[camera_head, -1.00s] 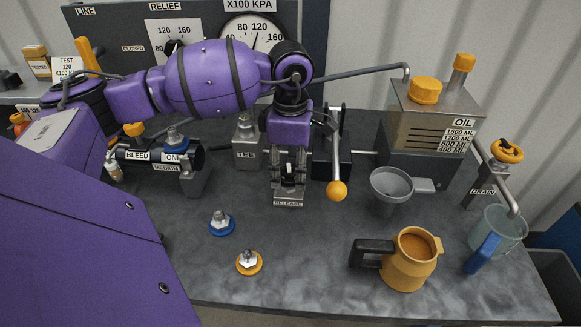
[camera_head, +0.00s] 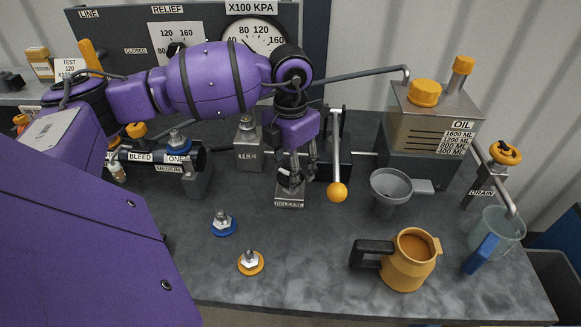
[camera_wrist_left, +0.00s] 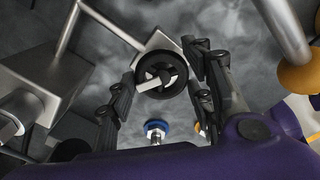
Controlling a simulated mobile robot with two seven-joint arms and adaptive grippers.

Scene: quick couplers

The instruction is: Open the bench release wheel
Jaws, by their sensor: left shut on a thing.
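The bench release wheel, a small black spoked handwheel, shows in the left wrist view (camera_wrist_left: 160,76) between the fingers of my left gripper (camera_wrist_left: 158,70). In the head view my left gripper (camera_head: 292,172) points down over the metal block labelled RELEASE (camera_head: 289,198). It is shut on the wheel, with its fingers at opposite sides of the rim. In the head view the fingers hide most of the wheel. My right gripper is not in view.
A lever with an orange knob (camera_head: 337,191) stands close right of the gripper. A grey funnel (camera_head: 386,187), an orange jug (camera_head: 412,262) and an oil tank (camera_head: 430,125) are further right. Blue (camera_head: 223,224) and orange (camera_head: 250,262) couplers sit in front. The front bench middle is clear.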

